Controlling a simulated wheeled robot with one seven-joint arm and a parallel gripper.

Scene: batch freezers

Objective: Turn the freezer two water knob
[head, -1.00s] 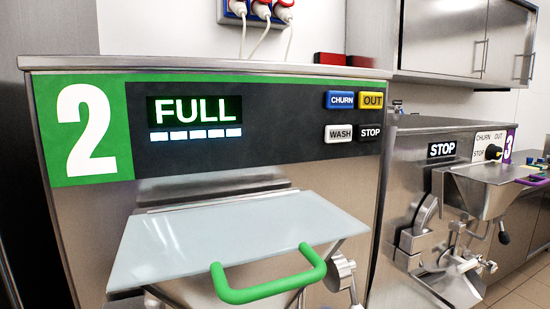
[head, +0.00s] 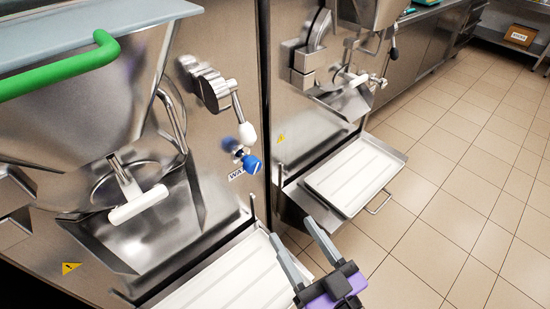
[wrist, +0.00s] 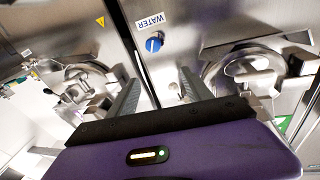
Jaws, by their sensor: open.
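The blue water knob (head: 252,163) sits on the lower right of the front of freezer two (head: 215,60), beside a partly hidden label (head: 240,174). In the wrist view the blue knob (wrist: 154,45) is ahead of my gripper, next to a label reading WATER (wrist: 150,22). My gripper (head: 293,230) is open and empty, below and to the right of the knob in the head view. In the wrist view my gripper (wrist: 160,80) has its two fingers apart, with the knob beyond their tips and not touched.
A metal lever with a white end (head: 247,133) is just above the knob. A white drip tray (head: 235,275) lies below it. The neighbouring freezer has its own tray (head: 355,176). Tiled floor (head: 440,200) is clear on the right.

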